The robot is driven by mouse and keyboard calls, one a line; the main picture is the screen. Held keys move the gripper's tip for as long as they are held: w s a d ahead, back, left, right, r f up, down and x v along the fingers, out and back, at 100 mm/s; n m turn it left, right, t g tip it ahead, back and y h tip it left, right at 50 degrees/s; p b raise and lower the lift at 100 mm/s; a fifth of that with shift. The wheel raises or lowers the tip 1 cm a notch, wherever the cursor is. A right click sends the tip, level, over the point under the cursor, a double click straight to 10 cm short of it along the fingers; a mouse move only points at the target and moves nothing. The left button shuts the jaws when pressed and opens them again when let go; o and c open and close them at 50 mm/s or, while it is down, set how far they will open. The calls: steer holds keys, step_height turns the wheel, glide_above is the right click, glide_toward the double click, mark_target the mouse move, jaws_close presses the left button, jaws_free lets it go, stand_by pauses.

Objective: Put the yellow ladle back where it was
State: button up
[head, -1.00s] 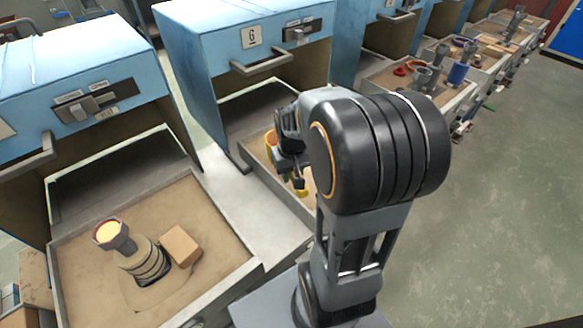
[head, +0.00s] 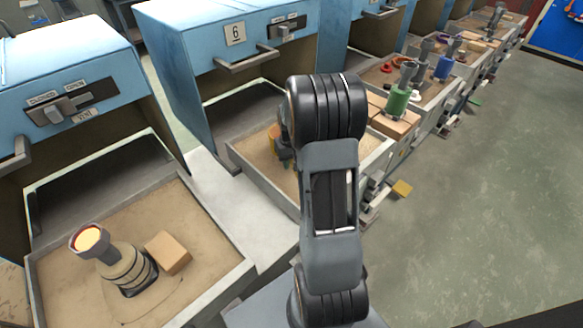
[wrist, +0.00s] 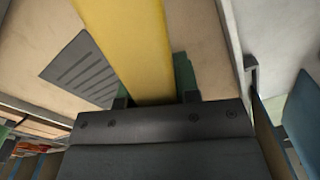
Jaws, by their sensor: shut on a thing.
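The yellow ladle shows in the wrist view as a broad flat yellow bar (wrist: 128,45) running from the top edge down into my gripper (wrist: 155,100). My gripper is shut on it. The bar lies over a tan, sandy-looking surface. The ladle's bowl end is not visible. In the head view my arm hides the gripper's jaws and nearly all of what they hold, over the sand-coloured tray (head: 247,150) in front of the blue unit marked 6 (head: 180,60).
A grey ridged plate (wrist: 85,72) lies beside the bar. The left tray (head: 185,215) holds a stacked tan form and a tan block (head: 167,252). The floor at right is open.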

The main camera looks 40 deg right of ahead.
steer(key=shift+w+d+f, duration=0.25)
steer(key=shift+w+f, duration=0.05)
steer(key=shift+f, duration=0.15)
steer(key=shift+w+f, duration=0.1)
steer(key=shift+f, duration=1.45)
